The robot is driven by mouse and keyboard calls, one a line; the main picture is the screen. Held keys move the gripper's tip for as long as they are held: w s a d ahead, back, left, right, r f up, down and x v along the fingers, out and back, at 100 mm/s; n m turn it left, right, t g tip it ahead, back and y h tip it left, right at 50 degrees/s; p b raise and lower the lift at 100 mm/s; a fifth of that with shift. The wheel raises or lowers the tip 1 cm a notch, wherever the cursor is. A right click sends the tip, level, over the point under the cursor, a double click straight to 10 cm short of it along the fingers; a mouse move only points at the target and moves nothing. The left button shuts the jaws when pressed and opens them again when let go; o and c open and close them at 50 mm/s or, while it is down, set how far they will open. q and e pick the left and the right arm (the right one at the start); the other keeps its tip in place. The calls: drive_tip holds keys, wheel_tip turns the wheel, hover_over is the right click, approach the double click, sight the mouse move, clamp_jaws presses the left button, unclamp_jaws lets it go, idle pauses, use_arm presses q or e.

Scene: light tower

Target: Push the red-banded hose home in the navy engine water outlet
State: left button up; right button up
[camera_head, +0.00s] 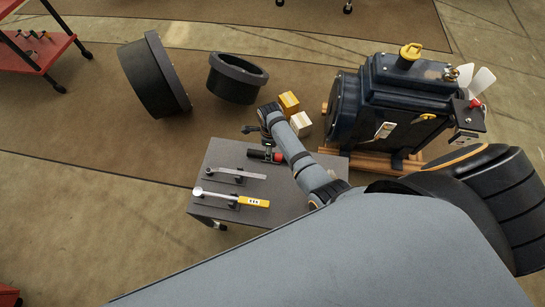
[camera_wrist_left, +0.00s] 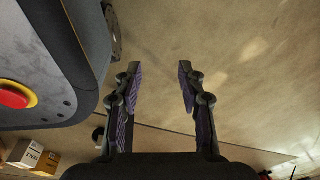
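The navy engine (camera_head: 405,90) stands on a wooden pallet at the right of the head view. A small metal fitting (camera_head: 453,74) sits on its top right; I cannot tell whether this is the water outlet. A dark piece with red on it (camera_head: 266,155) lies by the back of the small grey table, beside my right arm; it may be the red-banded hose.
The grey table (camera_head: 226,155) carries a grey tool (camera_head: 235,172) and a yellow-handled tool (camera_head: 250,202). Yellow and white boxes (camera_head: 289,103) stand left of the engine. Two dark rings (camera_head: 153,76) lie farther back. A red cart (camera_head: 35,50) stands far left.

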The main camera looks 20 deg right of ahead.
drive_tip(key=f, duration=0.2)
drive_tip(key=f+b, duration=0.1)
drive_tip(key=f, duration=0.1)
drive_tip(key=shift+w, duration=0.2)
use_arm(q)
drive_tip(key=w, duration=0.2)
drive_tip(key=shift+w, duration=0.4)
use_arm(e)
drive_tip(key=shift+r, duration=0.15)
clamp_jaws()
